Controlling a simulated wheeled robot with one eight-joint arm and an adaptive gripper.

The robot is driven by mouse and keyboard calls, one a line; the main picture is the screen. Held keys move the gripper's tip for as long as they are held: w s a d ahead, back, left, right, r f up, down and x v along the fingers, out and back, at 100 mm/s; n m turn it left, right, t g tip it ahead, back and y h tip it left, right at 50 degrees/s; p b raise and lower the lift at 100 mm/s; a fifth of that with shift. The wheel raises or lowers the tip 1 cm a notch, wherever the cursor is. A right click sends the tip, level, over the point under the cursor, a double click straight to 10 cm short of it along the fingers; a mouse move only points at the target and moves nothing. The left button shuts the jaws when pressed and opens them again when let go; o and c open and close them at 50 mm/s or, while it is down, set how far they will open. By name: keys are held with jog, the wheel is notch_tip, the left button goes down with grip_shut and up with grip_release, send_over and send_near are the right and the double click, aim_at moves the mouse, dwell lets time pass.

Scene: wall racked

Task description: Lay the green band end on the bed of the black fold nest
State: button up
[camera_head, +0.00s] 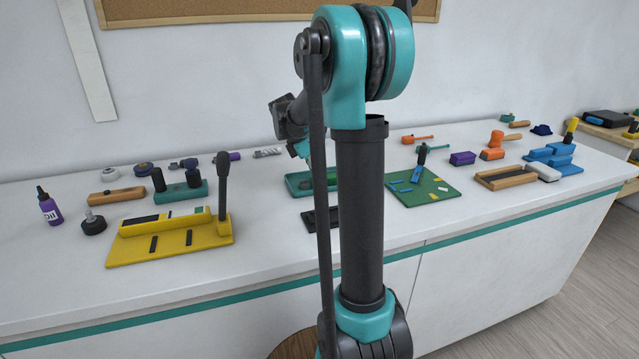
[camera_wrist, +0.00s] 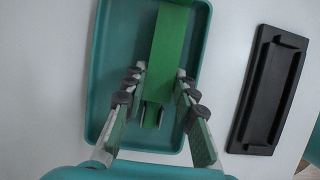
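The green band (camera_wrist: 171,45) lies in a teal tray (camera_wrist: 104,60) in the wrist view, its near end (camera_wrist: 152,116) pointing toward my gripper. My gripper (camera_wrist: 160,74) is open, one finger on each side of the band. I cannot tell whether the fingers touch it. The black fold nest (camera_wrist: 268,92) is to the right of the tray, a long shallow shape with an empty bed. In the head view the tray (camera_head: 297,184) and the nest (camera_head: 312,217) are partly hidden by my arm, and my gripper's fingertips are hidden too.
A yellow fixture with an upright black lever (camera_head: 160,249) stands left of the nest on the white bench. A green board with small parts (camera_head: 435,196) is to the right. Several small tools and blocks line the back. White bench shows between tray and nest.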

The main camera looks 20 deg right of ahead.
grip_shut()
